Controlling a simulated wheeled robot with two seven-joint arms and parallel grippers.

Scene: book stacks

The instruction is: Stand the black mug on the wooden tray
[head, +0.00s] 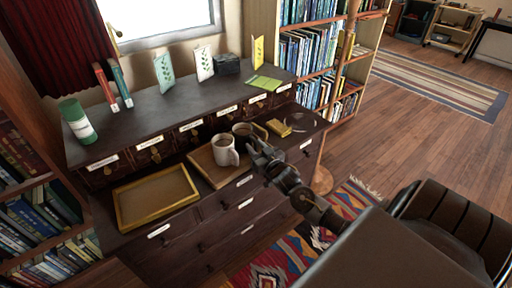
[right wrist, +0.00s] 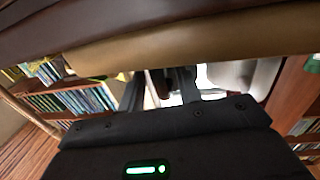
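The black mug (head: 243,131) stands at the back of a flat wooden board (head: 203,168) on the dark desk, partly hidden behind a white mug (head: 226,151). A shallow yellow-brown wooden tray (head: 155,197) with a raised rim lies empty to the left. My right gripper (head: 257,151) is just to the right of the two mugs, low over the desk. In the right wrist view its fingers (right wrist: 163,90) are apart, with pale and dark shapes beyond them; I see no clear grip on anything. My left gripper is not in view.
Labelled drawers (head: 190,130) rise behind the mugs. A small yellow box (head: 279,129) and a clear round dish (head: 300,122) sit to the right. A green-and-white canister (head: 77,122) and several books stand on the upper shelf. Bookcases flank the desk.

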